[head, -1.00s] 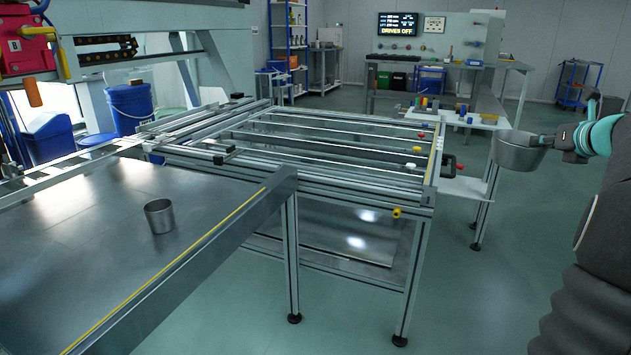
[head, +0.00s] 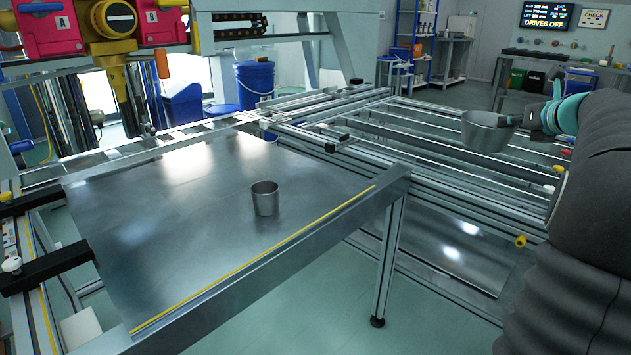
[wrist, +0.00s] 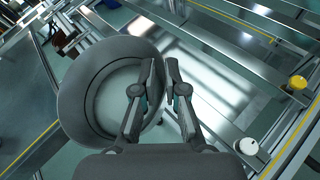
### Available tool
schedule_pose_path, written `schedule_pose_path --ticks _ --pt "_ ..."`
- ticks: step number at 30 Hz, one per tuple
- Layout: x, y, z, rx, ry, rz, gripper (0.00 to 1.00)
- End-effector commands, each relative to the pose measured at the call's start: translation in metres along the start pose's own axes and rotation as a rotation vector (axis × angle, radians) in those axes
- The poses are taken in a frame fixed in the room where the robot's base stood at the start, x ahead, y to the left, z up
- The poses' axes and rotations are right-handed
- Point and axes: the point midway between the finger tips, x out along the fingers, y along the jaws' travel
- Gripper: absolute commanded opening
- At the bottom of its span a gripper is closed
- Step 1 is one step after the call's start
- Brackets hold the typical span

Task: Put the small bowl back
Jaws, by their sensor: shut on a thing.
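A small grey metal bowl (head: 485,131) is in my gripper (head: 520,120), at the right of the head view. The wrist view also shows the bowl (wrist: 108,88), large and close, with my gripper (wrist: 163,72) shut on its rim. In the head view the bowl hangs upright in front of the fixture's rails, clear of the metal sheet. A grey metal cup (head: 265,199) stands upright on the metal sheet (head: 190,235). I cannot tell the inside of either vessel in the head view.
The framed fixture's rails (head: 440,150) lie behind the bowl. A raised beam (head: 330,225) with a yellow line edges the sheet. Black clamps (head: 45,268) grip its left side. A tool head (head: 110,25) hangs above its far left. The sheet around the cup is bare.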

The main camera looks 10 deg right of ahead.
Motion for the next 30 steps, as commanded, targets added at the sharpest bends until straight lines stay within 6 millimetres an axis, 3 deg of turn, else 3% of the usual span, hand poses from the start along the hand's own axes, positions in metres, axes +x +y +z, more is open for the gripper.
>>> schedule_pose_path --ticks 9,18,24,30 --pt "0.028 0.121 -0.01 -0.086 0.052 0.198 0.0" --pt "0.032 0.241 -0.033 -0.178 0.108 0.405 0.0" --pt "0.027 0.287 -0.045 -0.215 0.13 0.487 0.0" --pt "0.033 0.304 -0.053 -0.225 0.138 0.513 0.0"
